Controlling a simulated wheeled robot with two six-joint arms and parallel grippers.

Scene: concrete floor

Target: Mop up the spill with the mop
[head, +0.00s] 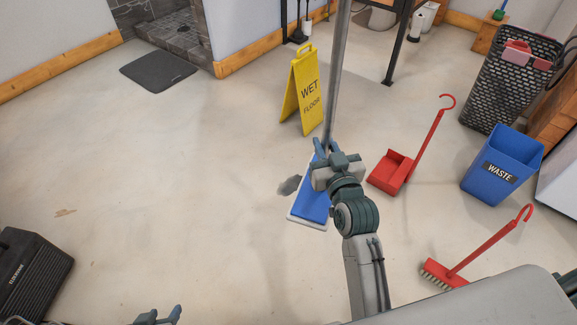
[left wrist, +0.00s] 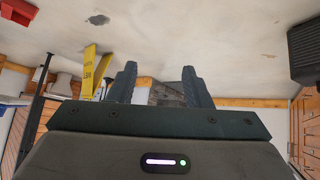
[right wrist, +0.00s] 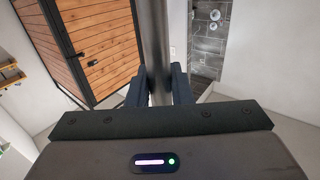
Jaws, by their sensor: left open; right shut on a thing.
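The mop's flat blue head with a pale edge (head: 311,207) rests on the floor or just above it; I cannot tell which. Its grey handle (head: 337,70) rises steeply. My right gripper (head: 328,150) is shut on the handle low down, above the head; the handle also shows between its fingers in the right wrist view (right wrist: 155,50). The spill, a dark grey patch (head: 289,185), shows at the left edge of the mop head, which may hide part of it. It also shows in the left wrist view (left wrist: 97,19). My left gripper (head: 160,316) is open and empty at the bottom edge.
A yellow wet-floor sign (head: 302,90) stands behind the mop. A red dustpan (head: 391,172), blue waste bin (head: 502,165) and red brush (head: 475,257) are on the right. A dark box (head: 30,275) is at lower left. The floor left of the spill is mostly clear.

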